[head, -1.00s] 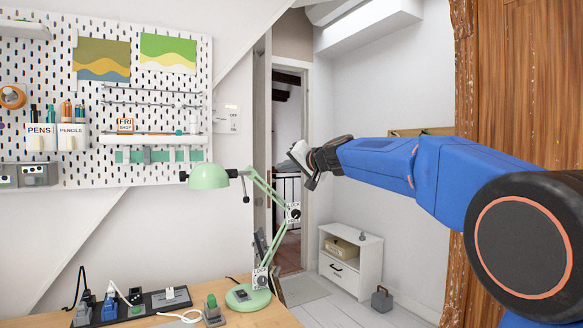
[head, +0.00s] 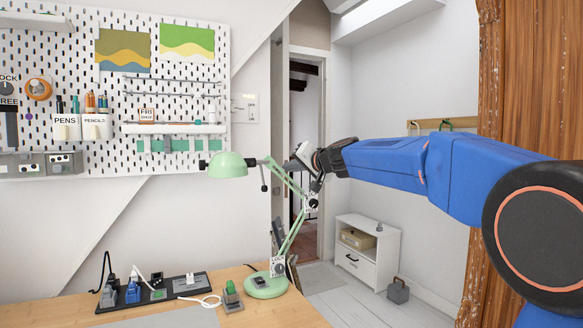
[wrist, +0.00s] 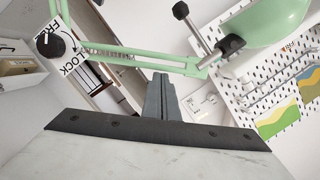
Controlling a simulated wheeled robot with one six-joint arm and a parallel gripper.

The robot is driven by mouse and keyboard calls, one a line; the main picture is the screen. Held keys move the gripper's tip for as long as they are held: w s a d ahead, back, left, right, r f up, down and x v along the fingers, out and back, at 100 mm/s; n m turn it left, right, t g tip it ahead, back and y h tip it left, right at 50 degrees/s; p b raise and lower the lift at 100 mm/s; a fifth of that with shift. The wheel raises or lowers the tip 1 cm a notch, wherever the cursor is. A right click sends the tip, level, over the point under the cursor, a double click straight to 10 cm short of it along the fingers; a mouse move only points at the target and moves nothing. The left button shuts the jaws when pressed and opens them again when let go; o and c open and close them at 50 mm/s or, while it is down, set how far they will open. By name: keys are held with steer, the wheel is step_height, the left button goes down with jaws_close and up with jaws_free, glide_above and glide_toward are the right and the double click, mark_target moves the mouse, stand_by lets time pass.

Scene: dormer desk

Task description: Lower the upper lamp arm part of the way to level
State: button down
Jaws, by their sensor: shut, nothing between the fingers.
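The green desk lamp stands on the desk, with its round base (head: 266,285) near the desk's right end. Its upper arm (head: 283,176) slopes up and left from the elbow joint (head: 311,203) to the dome shade (head: 228,166). My gripper (head: 299,152) is shut and empty, above and just right of the upper arm. In the wrist view, my closed fingers (wrist: 160,80) point towards the upper arm (wrist: 135,60), and a small gap seems to separate them. The elbow's dark knob (wrist: 50,42) sits beside a FREE/LOCK label. Contact with the arm is unclear.
A pegboard (head: 120,100) with pen cups and tools covers the wall at left. A power strip (head: 190,283) and small devices lie on the desk (head: 235,312). A white cabinet (head: 366,262) stands on the floor behind. A wooden frame (head: 530,80) is at right.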

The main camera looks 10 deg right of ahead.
mark_target(280, 177)
steer(key=a+f+n, duration=0.1)
steer(key=s+a+f+n+h, duration=0.1)
steer(key=a+f, duration=0.1)
steer(key=shift+a+n, duration=0.25)
steer(key=shift+n, duration=0.15)
steer(key=shift+s+a+f+n, duration=0.15)
steer(key=shift+a+f+n, duration=0.2)
steer(key=shift+f, duration=0.25)
